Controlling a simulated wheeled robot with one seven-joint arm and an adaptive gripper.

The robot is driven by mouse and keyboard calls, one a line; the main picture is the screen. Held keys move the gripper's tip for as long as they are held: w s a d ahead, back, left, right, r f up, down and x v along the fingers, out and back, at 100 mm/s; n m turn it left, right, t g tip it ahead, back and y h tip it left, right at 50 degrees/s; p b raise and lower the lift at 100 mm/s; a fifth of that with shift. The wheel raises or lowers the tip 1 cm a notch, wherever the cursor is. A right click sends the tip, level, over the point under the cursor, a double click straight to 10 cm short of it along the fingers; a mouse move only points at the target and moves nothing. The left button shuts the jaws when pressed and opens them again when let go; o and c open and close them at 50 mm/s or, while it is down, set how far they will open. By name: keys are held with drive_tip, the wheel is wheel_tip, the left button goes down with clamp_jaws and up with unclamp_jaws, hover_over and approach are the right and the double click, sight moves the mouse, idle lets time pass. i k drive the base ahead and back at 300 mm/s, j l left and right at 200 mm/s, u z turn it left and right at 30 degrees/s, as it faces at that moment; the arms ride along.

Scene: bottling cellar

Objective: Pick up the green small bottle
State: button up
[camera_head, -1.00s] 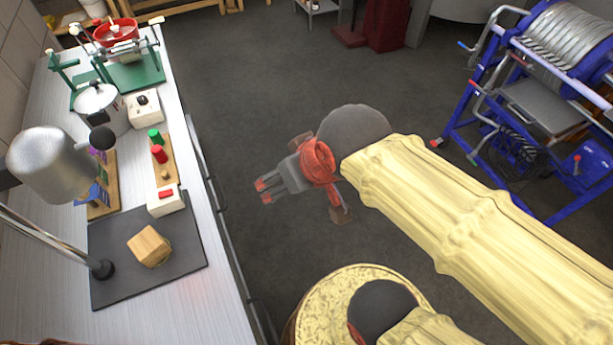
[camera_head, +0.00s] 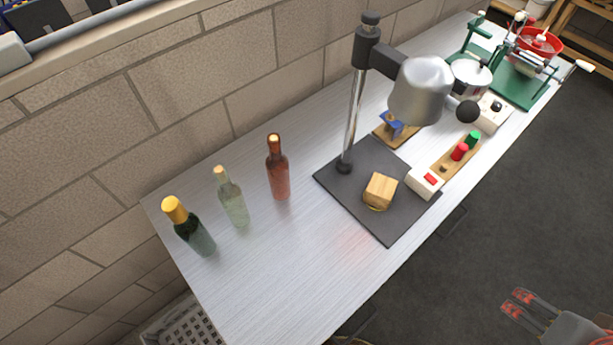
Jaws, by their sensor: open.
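Three bottles stand upright in a row at the left end of the metal bench (camera_head: 290,265). The leftmost is a dark green bottle (camera_head: 197,237) with a yellow top. Beside it stands a pale, clear greenish bottle (camera_head: 233,203) with a cork-coloured top. The third is a reddish-brown bottle (camera_head: 278,174). My gripper (camera_head: 517,301) is at the lower right, over the floor and off the bench. Its two fingers are apart and empty, far from all the bottles.
A lamp-like metal device (camera_head: 420,90) on a post rises from a dark base plate (camera_head: 390,230), with a wooden block (camera_head: 380,189) on it. A white switch box (camera_head: 425,181) sits beside it. The bench front is clear. A crate (camera_head: 185,328) stands below left.

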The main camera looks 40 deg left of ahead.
sight(194, 232)
drive_tip(key=k+u, duration=0.15)
drive_tip(key=u, duration=2.65)
drive_tip(key=j+z, duration=0.3)
drive_tip(key=j, duration=0.85)
